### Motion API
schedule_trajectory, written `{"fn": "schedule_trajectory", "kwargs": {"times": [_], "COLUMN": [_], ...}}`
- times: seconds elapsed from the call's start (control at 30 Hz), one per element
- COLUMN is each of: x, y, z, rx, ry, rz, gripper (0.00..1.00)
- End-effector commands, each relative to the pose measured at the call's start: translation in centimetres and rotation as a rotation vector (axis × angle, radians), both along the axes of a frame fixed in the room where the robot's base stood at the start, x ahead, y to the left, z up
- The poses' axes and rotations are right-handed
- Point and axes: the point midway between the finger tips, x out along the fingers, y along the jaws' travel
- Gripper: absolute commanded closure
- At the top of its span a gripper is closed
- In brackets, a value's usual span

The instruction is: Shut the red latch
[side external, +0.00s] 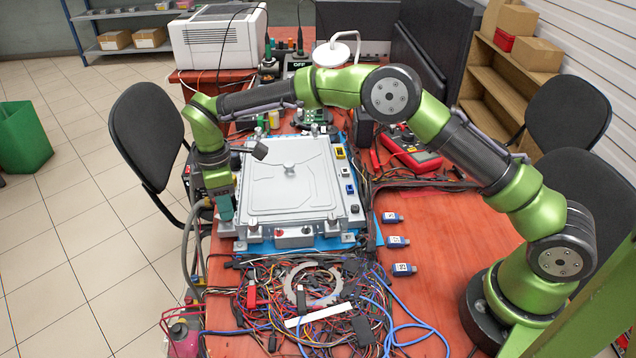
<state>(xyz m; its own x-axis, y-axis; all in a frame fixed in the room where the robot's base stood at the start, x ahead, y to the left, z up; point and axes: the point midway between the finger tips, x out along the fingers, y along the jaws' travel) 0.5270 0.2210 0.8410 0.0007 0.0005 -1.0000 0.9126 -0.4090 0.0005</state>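A large grey metal case (285,190) with a knob on its lid lies on a blue mat (372,235) on the red table. A small unit (293,237) with a red spot sits on the case's front edge. I cannot tell whether this is the red latch, or whether a latch is open or shut. A separate red piece (251,294) lies on the wires in front. My gripper (226,210) points down at the case's left front corner, with teal fingertips close beside it. Its finger gap and any contact are too small to make out.
A tangle of coloured wires (335,310) with a toothed grey ring covers the table's front. A grey hose (187,245) hangs at the table's left edge. The table's right part is mostly clear.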

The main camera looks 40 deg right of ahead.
Motion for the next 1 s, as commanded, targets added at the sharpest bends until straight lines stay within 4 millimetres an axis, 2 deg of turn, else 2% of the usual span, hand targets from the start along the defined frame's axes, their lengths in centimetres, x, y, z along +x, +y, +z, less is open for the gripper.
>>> {"fn": "schedule_trajectory", "kwargs": {"times": [0.2, 0.47, 0.7, 1.0], "x": [0.0, 0.0, 0.0, 0.0], "y": [0.0, 0.0, 0.0, 0.0], "z": [-1.6, -1.7, -1.7, -1.7], "rx": [0.000, 0.000, 0.000, 0.000], "ry": [0.001, 0.000, 0.000, -0.001], "rz": [0.000, -0.001, 0.000, -0.032], "gripper": [0.69, 0.69, 1.00, 1.00]}}
